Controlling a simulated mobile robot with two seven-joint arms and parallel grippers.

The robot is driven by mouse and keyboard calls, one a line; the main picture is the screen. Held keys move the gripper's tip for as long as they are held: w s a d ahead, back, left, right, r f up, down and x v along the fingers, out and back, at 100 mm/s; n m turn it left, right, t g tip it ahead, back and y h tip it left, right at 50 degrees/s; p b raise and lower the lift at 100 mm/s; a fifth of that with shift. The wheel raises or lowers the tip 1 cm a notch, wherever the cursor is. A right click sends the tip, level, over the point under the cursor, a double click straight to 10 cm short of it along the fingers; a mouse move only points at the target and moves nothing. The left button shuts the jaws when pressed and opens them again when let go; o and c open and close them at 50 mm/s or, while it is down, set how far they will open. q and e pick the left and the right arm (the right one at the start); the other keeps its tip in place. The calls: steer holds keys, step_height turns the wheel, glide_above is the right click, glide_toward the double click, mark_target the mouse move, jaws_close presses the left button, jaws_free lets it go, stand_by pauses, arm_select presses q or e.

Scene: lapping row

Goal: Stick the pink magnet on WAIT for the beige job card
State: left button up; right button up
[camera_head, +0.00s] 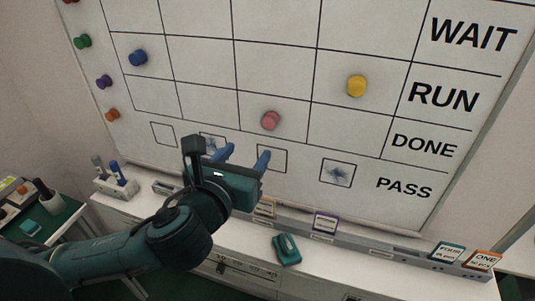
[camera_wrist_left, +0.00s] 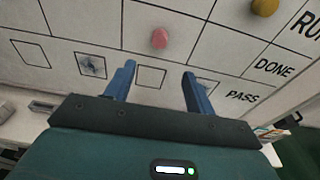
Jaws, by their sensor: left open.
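The pink magnet (camera_head: 270,120) is on the whiteboard (camera_head: 300,190) in the DONE row, third column from the left. It also shows in the left wrist view (camera_wrist_left: 159,38), ahead of the fingers. My left gripper (camera_head: 246,153) is open and empty, near the board's lower part, below the pink magnet and apart from it. Its blue fingers (camera_wrist_left: 160,80) show on both sides of a printed square. The WAIT label (camera_head: 472,33) is at the top right. A beige card (camera_head: 265,208) stands on the ledge, partly hidden by my gripper; its writing is unreadable. My right gripper is not seen.
A yellow magnet (camera_head: 357,85) and a blue magnet (camera_head: 138,57) are in the RUN row. Several magnets line the board's left edge. A purple-framed card (camera_head: 325,222), a teal card (camera_head: 447,252) and an orange card (camera_head: 484,261) stand along the ledge. A teal eraser (camera_head: 286,249) lies below.

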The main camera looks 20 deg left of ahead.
mark_target(268, 124)
arm_select(q)
steer(key=w, duration=0.4)
steer(key=w+f, duration=0.1)
steer(key=w, duration=0.3)
steer(key=w+f+p, duration=0.1)
steer(key=w, duration=0.4)
steer(key=shift+d, duration=0.15)
steer(key=c, duration=1)
steer(key=shift+s, duration=0.2)
steer(key=shift+s+p, duration=0.3)
steer(key=shift+s, duration=0.85)
steer(key=shift+s, duration=0.15)
steer(key=s, duration=0.6)
